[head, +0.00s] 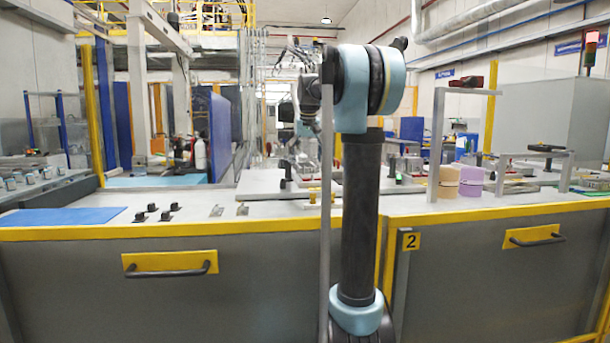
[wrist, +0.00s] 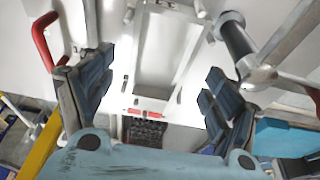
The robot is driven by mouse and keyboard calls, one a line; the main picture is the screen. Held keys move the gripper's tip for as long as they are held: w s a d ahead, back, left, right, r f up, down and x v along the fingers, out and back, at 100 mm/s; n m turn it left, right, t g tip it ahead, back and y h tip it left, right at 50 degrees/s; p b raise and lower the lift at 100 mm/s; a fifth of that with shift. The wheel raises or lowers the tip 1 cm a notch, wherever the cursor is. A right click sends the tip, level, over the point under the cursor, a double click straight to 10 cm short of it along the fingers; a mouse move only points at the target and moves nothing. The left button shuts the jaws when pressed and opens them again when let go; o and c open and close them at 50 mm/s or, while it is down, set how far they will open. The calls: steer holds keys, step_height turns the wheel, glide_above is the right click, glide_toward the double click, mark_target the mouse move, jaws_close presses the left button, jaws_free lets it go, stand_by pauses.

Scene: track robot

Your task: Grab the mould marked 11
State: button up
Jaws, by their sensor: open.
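I cannot make out a marking 11 on anything in either view, so I cannot tell which object is the mould. In the head view an orange round block (head: 448,182) and a purple one (head: 471,181) stand side by side on the bench at the right, with no readable numbers. My gripper (wrist: 160,68) shows in the wrist view with its two dark fingers spread wide and nothing between them. Beyond the fingers is a pale rectangular frame (wrist: 140,60). In the head view my arm rises in the middle and its gripper cannot be made out.
A long grey bench with a yellow edge (head: 260,228) runs across the front. Several small black knobs (head: 152,207) and a blue mat (head: 62,216) lie on its left part. A metal stand (head: 437,140) rises at the right. A red handle (wrist: 42,40) shows at left in the wrist view.

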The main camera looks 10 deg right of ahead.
steer(key=shift+x, duration=1.55)
steer(key=c, duration=1.6)
steer(key=shift+r, duration=0.1)
